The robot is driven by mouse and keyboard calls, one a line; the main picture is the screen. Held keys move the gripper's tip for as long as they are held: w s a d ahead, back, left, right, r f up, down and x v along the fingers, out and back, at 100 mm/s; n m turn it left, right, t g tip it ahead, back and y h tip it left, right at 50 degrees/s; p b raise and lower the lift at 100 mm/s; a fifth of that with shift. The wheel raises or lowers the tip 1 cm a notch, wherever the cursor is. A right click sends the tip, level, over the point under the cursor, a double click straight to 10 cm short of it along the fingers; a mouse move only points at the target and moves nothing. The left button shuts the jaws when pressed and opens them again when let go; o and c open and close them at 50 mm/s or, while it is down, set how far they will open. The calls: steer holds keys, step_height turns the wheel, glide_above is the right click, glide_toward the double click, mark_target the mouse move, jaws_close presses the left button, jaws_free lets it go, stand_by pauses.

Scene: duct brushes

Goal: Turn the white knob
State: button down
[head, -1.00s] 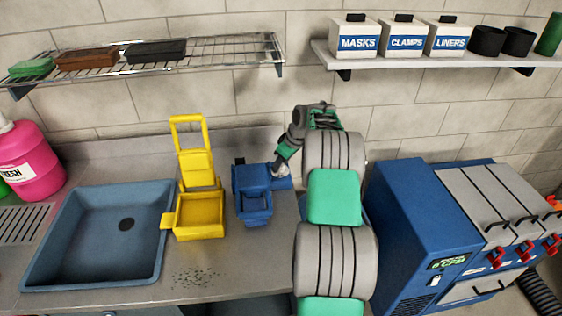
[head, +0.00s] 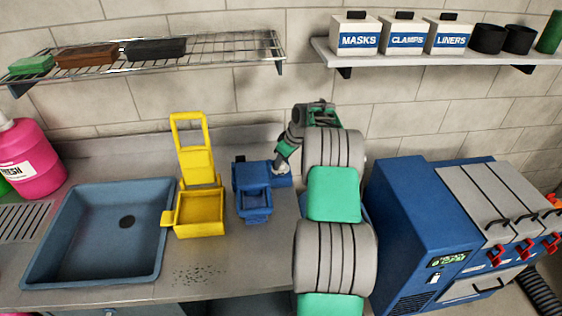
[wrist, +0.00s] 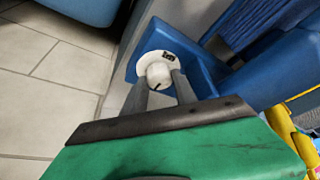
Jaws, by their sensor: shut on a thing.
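The white knob (wrist: 158,75) shows in the wrist view, with a dark line on its face and a white round plate with dark marks behind it. It sits on a blue block (wrist: 192,62) that also shows in the head view (head: 283,181). My gripper (wrist: 160,84) is shut on the knob, one grey finger on each side of it. In the head view my gripper (head: 279,169) reaches down beside the blue device (head: 252,190), and the knob itself is too small or hidden to make out there.
A yellow mop-bucket-like holder (head: 199,214) stands left of the blue device. A blue sink (head: 60,283) is farther left. A blue machine (head: 412,235) stands at right. Shelves hold bins and brushes above. The counter front of the blue device is clear.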

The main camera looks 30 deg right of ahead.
steer(key=shift+b, duration=0.3)
steer(key=m+h+b, duration=0.1)
steer(key=m+b, duration=0.1)
steer(key=shift+a+f+m+b, duration=0.1)
steer(key=shift+f+m+b, duration=0.05)
steer(key=shift+m+b, duration=0.2)
steer(key=m+h+b, duration=0.1)
steer(key=m, duration=0.1)
steer(key=m+b, duration=0.1)
steer(key=m, duration=0.1)
steer(key=shift+a+r+m+h+b, duration=0.1)
steer(key=shift+r+m+h+b, duration=0.1)
steer(key=shift+m+h+b, duration=0.2)
steer(key=c, duration=1.3)
jaws_free()
